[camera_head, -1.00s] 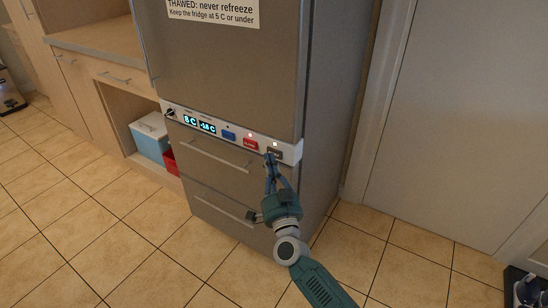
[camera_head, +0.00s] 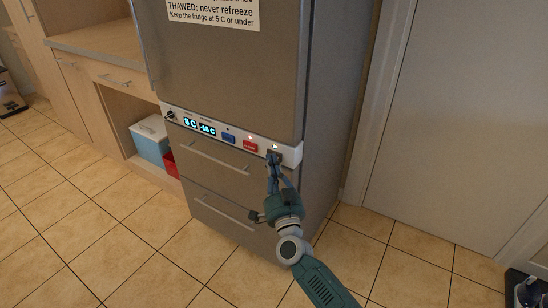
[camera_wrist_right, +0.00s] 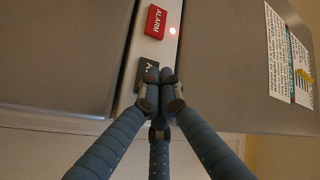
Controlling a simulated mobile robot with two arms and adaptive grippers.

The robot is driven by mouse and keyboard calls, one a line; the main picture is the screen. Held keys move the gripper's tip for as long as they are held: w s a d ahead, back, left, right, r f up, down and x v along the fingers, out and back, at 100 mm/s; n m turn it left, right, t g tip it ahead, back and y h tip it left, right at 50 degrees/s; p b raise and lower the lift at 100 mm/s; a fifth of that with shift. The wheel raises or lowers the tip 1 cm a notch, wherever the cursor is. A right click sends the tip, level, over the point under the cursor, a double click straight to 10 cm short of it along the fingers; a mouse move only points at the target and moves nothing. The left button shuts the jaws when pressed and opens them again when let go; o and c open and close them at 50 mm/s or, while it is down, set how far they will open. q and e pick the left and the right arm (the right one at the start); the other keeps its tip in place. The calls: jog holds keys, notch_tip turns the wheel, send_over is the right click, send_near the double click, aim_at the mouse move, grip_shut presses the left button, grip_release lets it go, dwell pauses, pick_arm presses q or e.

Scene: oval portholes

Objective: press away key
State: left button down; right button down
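The away key is a dark key at the right end of the fridge's control strip (camera_head: 228,133). In the head view the fingertips mostly cover it. In the wrist view the dark key (camera_wrist_right: 143,68) shows a letter "A", with the rest of its label hidden by the fingers. My right gripper (camera_head: 273,156) has its fingers drawn together and holds nothing. In the wrist view its fingertips (camera_wrist_right: 160,76) overlap the key's lower right part; I cannot tell whether they touch or press it. A small lit lamp (camera_head: 275,146) is above the key. My left gripper is not in view.
A red ALARM key (camera_head: 250,146) with a lit lamp is just left of the fingers. A blue key (camera_head: 228,138), two displays (camera_head: 199,126) and a knob (camera_head: 170,115) are farther left. Drawer handles (camera_head: 216,156) stick out below. Open tiled floor lies right of the fridge.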

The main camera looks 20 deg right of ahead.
jog(key=shift+d, duration=0.1)
dwell(0.6)
jog(key=shift+w+d, duration=0.25)
